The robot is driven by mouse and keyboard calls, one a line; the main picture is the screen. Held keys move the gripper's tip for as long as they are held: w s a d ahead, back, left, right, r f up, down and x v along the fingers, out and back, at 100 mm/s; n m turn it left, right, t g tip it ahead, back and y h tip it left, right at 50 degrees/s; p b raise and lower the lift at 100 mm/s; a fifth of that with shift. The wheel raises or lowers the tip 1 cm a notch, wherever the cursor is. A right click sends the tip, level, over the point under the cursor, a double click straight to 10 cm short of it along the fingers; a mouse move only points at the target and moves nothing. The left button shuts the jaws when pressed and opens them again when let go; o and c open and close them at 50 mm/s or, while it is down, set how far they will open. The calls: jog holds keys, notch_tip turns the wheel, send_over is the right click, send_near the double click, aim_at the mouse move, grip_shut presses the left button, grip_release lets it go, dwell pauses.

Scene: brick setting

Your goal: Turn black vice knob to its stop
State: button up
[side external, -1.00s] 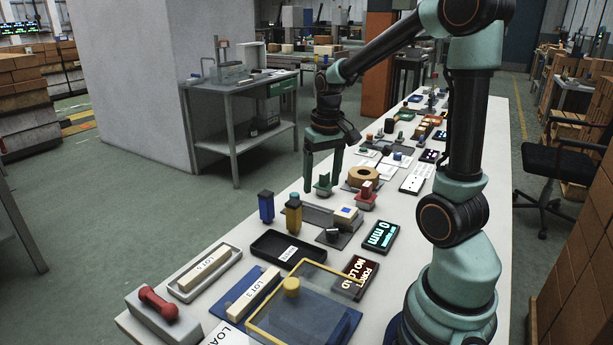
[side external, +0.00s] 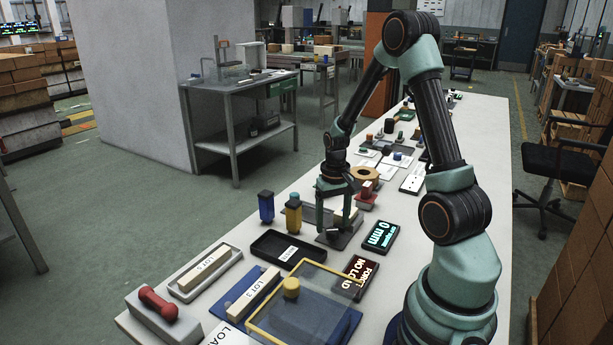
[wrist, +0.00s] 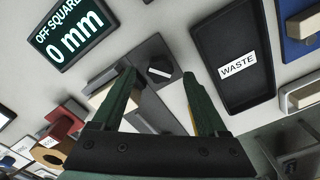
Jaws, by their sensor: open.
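The black vice knob (wrist: 160,69) shows in the wrist view as a round dark knob with a white mark, on a dark grey plate. My gripper (wrist: 159,75) is open, its two green fingers one on each side of the knob with gaps between. A pale block (wrist: 104,93) at the vice is partly covered by the left finger in the wrist view.
A display reading "OFF SQUARE 0 mm" (wrist: 72,32) lies close to the vice. A black tray labelled WASTE (side external: 268,243) is on the other side.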

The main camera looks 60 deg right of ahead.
jog(key=shift+f, duration=0.9)
grip_shut()
jog(key=shift+n, duration=0.3)
jog(key=n, duration=0.9)
